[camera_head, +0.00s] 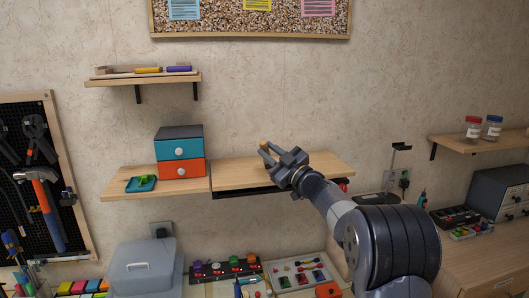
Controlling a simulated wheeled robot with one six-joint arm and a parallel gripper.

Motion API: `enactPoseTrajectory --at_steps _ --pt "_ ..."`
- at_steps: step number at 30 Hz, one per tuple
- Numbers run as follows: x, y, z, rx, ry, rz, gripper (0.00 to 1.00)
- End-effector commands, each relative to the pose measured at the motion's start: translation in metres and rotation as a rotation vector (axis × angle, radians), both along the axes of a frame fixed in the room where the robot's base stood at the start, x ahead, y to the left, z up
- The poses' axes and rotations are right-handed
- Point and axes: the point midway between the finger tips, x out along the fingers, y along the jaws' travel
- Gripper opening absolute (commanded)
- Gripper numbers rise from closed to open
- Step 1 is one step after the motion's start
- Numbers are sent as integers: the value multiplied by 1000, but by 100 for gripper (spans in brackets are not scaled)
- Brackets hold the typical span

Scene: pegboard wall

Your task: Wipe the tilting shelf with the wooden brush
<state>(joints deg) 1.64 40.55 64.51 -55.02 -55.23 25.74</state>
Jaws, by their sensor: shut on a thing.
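The tilting shelf (235,174) appears to be the right-hand wooden board on the wall, with a dark support under it. My gripper (268,153) is over the middle of this board, reaching in from the right. It is shut on a small tan wooden piece, which appears to be the wooden brush (265,145). Most of the brush is hidden by the fingers, and its bristles cannot be made out. I cannot tell whether the brush touches the board.
A teal and orange drawer box (181,159) and a green item on a teal tray (141,184) sit on the adjoining left board. A small shelf (143,80) hangs above. A clear storage box (144,268) and trays of tools lie below. The board's left part is clear.

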Motion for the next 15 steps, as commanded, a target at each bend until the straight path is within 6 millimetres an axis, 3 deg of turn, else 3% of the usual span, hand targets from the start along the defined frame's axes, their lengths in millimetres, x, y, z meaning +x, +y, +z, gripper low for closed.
enactPoseTrajectory --at_steps 6,15 --pt "4 -20 0 -1 1 -2 0" --pt "6 -31 0 0 -1 -1 0"
